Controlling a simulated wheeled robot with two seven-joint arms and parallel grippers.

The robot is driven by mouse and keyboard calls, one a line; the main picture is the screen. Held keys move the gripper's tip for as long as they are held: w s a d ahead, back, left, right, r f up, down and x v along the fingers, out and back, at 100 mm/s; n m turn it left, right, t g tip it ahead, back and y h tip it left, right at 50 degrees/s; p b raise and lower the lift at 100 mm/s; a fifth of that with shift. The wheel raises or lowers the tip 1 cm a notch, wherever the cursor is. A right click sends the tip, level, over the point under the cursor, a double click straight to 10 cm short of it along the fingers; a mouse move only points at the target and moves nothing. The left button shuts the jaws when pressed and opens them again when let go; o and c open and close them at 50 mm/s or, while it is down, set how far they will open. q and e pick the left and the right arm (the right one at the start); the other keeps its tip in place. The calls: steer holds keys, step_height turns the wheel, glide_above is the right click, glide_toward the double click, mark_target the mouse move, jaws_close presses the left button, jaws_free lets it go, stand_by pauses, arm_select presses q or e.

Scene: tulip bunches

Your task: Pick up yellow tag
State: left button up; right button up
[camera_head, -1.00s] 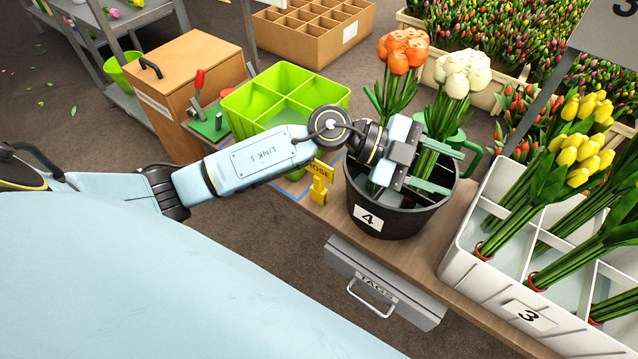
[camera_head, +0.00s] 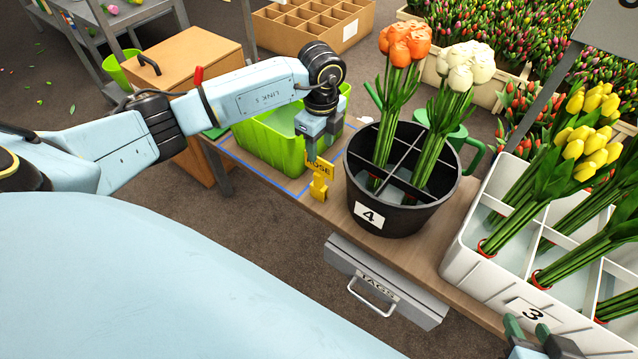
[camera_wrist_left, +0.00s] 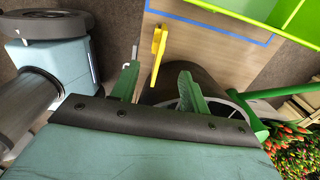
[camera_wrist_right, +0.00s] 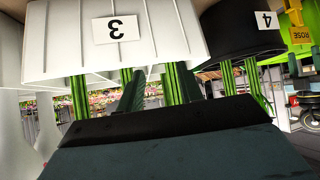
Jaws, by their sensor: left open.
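The yellow tag (camera_head: 319,184), marked ROSE, stands upright on the wooden bench between the green crate and the black bucket. In the left wrist view the tag (camera_wrist_left: 158,50) lies just beyond my open fingers, in line with the gap. The right wrist view shows it too (camera_wrist_right: 299,33), at the right edge. My left gripper (camera_head: 316,143) points down close above and behind the tag, open and empty; its fingers show best in the left wrist view (camera_wrist_left: 158,86). My right gripper (camera_head: 528,334) is open and empty near the white crate; its fingers also show in the right wrist view (camera_wrist_right: 155,92).
A black bucket (camera_head: 404,222) numbered 4, holding orange and white tulips, stands right of the tag. A lime-green crate (camera_head: 268,150) is behind left. A white crate (camera_head: 478,268) numbered 3 holds yellow tulips. A TAGS drawer (camera_head: 388,285) hangs below the bench edge.

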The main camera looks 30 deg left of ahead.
arm_select(q)
steer(key=b, duration=0.2)
glide_above(319, 172)
steer(key=f, duration=0.4)
steer(key=shift+w, duration=0.3)
steer(key=shift+f, duration=0.35)
step_height(319, 172, down, 4)
steer(key=shift+s+a+f+b, duration=0.1)
steer(key=shift+s+f+b, duration=0.05)
steer(key=shift+b, duration=1.1)
steer(key=shift+f, duration=0.4)
jaws_close()
arm_select(e)
steer(key=w+a+r+t+y, duration=0.1)
steer(key=a+r+t+y, duration=0.1)
steer(key=r+t, duration=0.4)
steer(key=w+a+r+t+y, duration=0.1)
steer(key=a+r+t+y, duration=0.1)
steer(key=r+t, duration=0.5)
step_height(319, 172, up, 5)
steer(key=shift+w+f+n+y, duration=0.15)
steer(key=shift+w+n+y, duration=0.15)
steer(key=shift+w, duration=0.1)
